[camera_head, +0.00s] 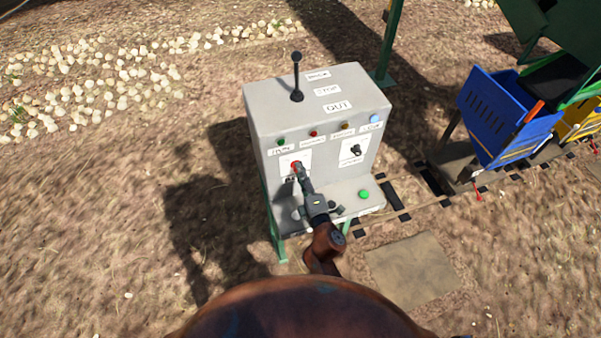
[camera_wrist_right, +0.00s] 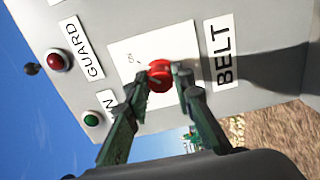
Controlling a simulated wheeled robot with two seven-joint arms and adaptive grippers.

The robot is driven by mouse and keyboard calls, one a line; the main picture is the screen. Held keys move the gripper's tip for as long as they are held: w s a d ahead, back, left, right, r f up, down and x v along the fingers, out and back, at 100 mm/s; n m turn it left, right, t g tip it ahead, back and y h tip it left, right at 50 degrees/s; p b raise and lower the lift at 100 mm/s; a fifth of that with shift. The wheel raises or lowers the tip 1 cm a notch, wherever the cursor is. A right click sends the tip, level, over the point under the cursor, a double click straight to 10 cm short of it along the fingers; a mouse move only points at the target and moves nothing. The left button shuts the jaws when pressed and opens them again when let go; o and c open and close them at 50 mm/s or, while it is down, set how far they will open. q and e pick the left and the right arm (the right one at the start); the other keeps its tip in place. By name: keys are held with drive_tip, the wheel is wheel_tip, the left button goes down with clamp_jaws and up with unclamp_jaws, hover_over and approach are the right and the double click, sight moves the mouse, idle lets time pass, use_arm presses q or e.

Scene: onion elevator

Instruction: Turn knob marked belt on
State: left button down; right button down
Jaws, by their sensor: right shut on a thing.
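The red belt knob (camera_wrist_right: 159,75) sits on a white plate on the grey control box, next to a label reading BELT (camera_wrist_right: 223,52). My right gripper (camera_wrist_right: 163,82) is shut on this knob, one finger on each side of it. In the head view my right arm reaches up to the box front, and the gripper (camera_head: 299,172) covers most of the knob (camera_head: 296,166). The plate has small marks around the knob, partly hidden by the fingers. My left gripper is not in view.
The grey control box (camera_head: 318,88) has a black lever (camera_head: 297,78) on top, small coloured lamps and a second black knob (camera_head: 356,150). A green button (camera_head: 364,194) is on its lower ledge. A blue crate (camera_head: 492,117) stands right. Open dirt lies left.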

drive_tip(key=c, duration=1.7)
unclamp_jaws()
drive_tip(key=shift+o, duration=0.2)
drive_tip(key=v, duration=1.2)
